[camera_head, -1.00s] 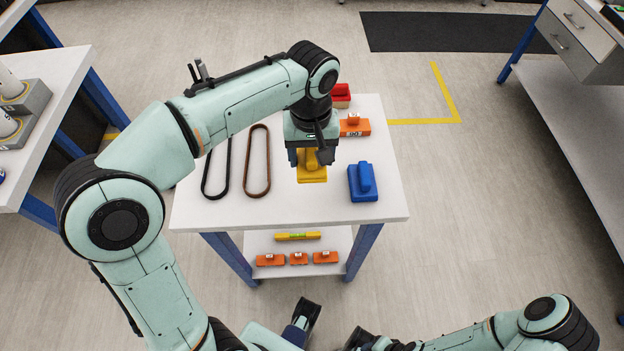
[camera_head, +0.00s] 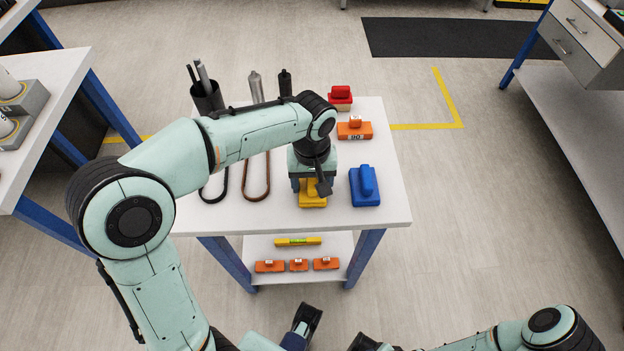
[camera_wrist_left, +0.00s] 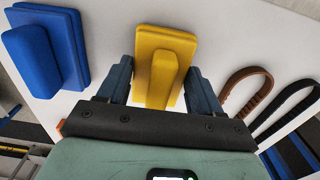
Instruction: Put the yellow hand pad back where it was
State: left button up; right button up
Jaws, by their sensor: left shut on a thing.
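The yellow hand pad (camera_head: 313,201) is at the white table's front middle, left of the blue pad. The left wrist view shows the yellow pad (camera_wrist_left: 165,58) between the two dark blue fingers of the left gripper (camera_wrist_left: 160,85). I cannot tell whether its base touches the tabletop. The blue hand pad (camera_head: 364,187) stands just to the right, apart from it.
On the table (camera_head: 385,215) are a brown belt (camera_head: 257,185), a black belt (camera_head: 213,192), an orange block (camera_head: 354,131) and a red-handled block (camera_head: 340,98). A black cup (camera_head: 207,98) of tools stands at the back left. The lower shelf holds several orange blocks and a yellow level (camera_head: 298,241).

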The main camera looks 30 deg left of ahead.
pick_arm(q)
jog(key=o, duration=1)
jog(key=shift+f, duration=0.15)
notch_tip(320, 180, up, 12)
jog(key=p, duration=0.3)
jog(key=shift+r, duration=0.2)
